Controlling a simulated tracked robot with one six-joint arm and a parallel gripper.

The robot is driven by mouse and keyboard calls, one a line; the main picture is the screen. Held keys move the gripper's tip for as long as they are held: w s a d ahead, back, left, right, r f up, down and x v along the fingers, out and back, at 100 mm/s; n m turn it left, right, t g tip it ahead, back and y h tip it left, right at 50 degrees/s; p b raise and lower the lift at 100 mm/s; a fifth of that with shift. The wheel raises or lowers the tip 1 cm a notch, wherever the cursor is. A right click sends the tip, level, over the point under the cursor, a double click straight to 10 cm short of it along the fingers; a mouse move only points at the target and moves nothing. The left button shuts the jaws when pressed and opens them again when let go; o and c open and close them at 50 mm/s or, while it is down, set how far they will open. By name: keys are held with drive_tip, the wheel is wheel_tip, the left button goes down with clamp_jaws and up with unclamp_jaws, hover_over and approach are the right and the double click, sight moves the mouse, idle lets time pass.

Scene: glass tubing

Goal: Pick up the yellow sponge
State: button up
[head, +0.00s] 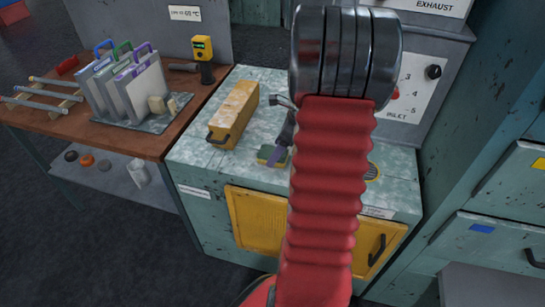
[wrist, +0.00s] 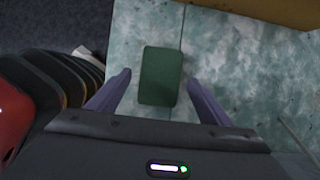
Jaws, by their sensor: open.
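The sponge (head: 265,153) lies flat on the pale, worn bench top, partly hidden by my gripper in the head view. Its upper face is dark green, with a little yellow showing at its side. In the wrist view the sponge (wrist: 162,76) is a green rectangle between my two purple fingers. My gripper (head: 278,155) points down over it. In the wrist view my gripper (wrist: 159,77) is open, one finger on each side of the sponge, with a gap visible on both sides. I cannot tell the exact fingertip height.
A long yellow box with a handle (head: 233,113) stands left of the sponge; its edge shows at the wrist view's top. The grey control cabinet (head: 415,85) rises behind. A wooden table (head: 130,138) with tubes and racked panels stands at left.

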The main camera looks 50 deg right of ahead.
drive_tip(key=shift+x, duration=0.75)
drive_tip(key=shift+f, duration=0.25)
idle(0.4)
drive_tip(key=shift+c, duration=0.6)
drive_tip(key=c, duration=1)
drive_tip(key=shift+r, duration=0.1)
wheel_tip(320, 180, up, 10)
drive_tip(key=shift+r, duration=0.2)
